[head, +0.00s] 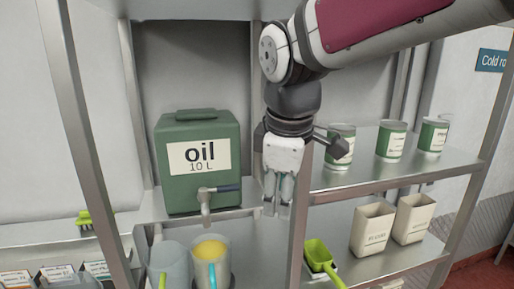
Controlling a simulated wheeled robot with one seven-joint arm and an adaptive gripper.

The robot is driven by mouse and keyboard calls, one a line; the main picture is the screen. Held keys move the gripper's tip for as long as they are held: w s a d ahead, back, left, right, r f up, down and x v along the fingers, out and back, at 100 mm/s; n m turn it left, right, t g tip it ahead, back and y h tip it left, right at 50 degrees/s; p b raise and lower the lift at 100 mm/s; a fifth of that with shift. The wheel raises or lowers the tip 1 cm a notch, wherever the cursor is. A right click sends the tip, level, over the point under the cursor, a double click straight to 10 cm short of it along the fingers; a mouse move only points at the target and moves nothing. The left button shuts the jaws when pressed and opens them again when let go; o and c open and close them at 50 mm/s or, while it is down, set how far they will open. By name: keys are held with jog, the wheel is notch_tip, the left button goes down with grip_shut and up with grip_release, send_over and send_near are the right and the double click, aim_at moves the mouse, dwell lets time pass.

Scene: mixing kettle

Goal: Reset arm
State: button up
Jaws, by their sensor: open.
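My gripper (278,192) hangs from my arm near the middle of the head view, with its fingers pointing down. Nothing shows between its fingers. It is in front of the shelving, just right of the green oil container (190,140). That container is marked "oil 10 L" and has a tap at its lower front. My arm reaches in from the upper right and hides part of the upper shelving behind it.
Below the tap stand a jug with yellow contents (211,250) and a grey jug (170,265). Right are green-white cans (391,140), two cream bins (373,228) and a green scoop (321,257). A metal upright (303,215) stands close beside my gripper.

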jog(key=s+d+f+m+t, duration=0.1)
jog(key=s+d+f+m, duration=0.1)
jog(key=s+d+m, duration=0.5)
jog(key=s+d+f+m+t+b, duration=0.1)
jog(key=s+d+f+m, duration=0.2)
jog(key=s+d+m, duration=0.3)
jog(key=shift+s+d+m+b, duration=0.35)
jog(key=shift+d+m, duration=0.35)
jog(key=shift+d, duration=0.2)
